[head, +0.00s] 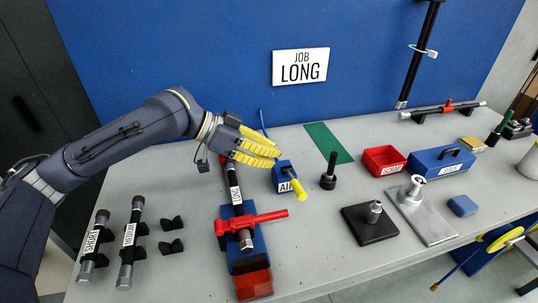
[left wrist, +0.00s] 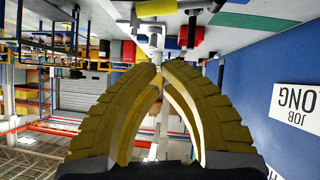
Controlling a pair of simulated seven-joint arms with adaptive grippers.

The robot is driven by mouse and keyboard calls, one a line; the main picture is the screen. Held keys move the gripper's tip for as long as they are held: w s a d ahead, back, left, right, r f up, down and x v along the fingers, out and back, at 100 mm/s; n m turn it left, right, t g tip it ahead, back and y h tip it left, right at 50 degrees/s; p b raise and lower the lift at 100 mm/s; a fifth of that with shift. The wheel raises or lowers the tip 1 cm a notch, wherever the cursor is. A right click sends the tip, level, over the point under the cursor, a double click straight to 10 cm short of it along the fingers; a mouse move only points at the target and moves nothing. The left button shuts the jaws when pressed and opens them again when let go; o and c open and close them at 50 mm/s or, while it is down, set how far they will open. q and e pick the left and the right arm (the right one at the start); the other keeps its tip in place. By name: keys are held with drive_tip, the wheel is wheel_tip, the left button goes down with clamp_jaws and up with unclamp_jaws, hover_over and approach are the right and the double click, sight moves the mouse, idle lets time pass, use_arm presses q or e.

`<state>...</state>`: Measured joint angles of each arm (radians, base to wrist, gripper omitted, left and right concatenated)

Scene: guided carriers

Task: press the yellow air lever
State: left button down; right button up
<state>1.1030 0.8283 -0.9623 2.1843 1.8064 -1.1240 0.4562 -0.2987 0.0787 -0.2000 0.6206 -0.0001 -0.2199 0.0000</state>
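The yellow air lever (head: 298,190) sticks out to the front right from a blue block (head: 285,173) labelled AIR. A yellow piece at the top edge of the left wrist view (left wrist: 156,8) looks like this lever. My left gripper (head: 277,158) has yellow ribbed fingers and hangs just behind and above the block, apart from the lever. In the left wrist view its fingertips (left wrist: 162,68) come together with nothing held between them. My right gripper is in neither view.
A red-clamped tube labelled LONG (head: 236,190) lies in front of my left gripper. A black upright handle (head: 329,172) stands right of the lever, with a green mat (head: 328,142) behind. A red scrap tray (head: 384,161) and a blue box (head: 441,164) lie further right.

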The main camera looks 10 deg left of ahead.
use_arm(q)
hover_over(296, 185)
drive_tip(key=f, duration=0.5)
drive_tip(key=shift+a+f, duration=0.25)
drive_tip(key=shift+a, duration=0.05)
drive_tip(key=shift+d+f, duration=0.25)
drive_tip(key=shift+f, duration=0.9)
